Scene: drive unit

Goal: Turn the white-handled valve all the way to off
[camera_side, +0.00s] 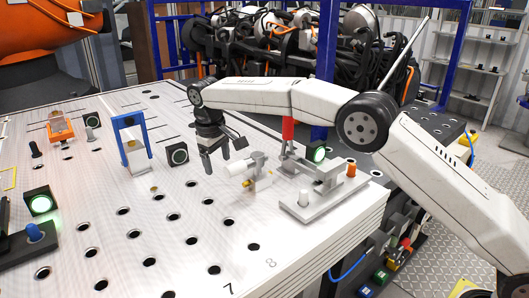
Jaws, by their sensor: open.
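The white-handled valve (238,168) stands on the perforated table right of the middle. Its white handle points to the left, and a grey body with a small yellow part sits at its right end. My gripper (217,163) hangs from the arm just behind and to the left of the valve, fingers pointing down. Its jaws are open with nothing between them. The fingertips look close to the handle's left end, but I cannot tell whether they touch it.
A grey fixture (322,195) with an orange knob stands right of the valve, near the table edge. A blue frame (130,142), an orange-framed part (60,128) and a lit green button (41,204) stand to the left. The perforated table (150,235) is clear in front.

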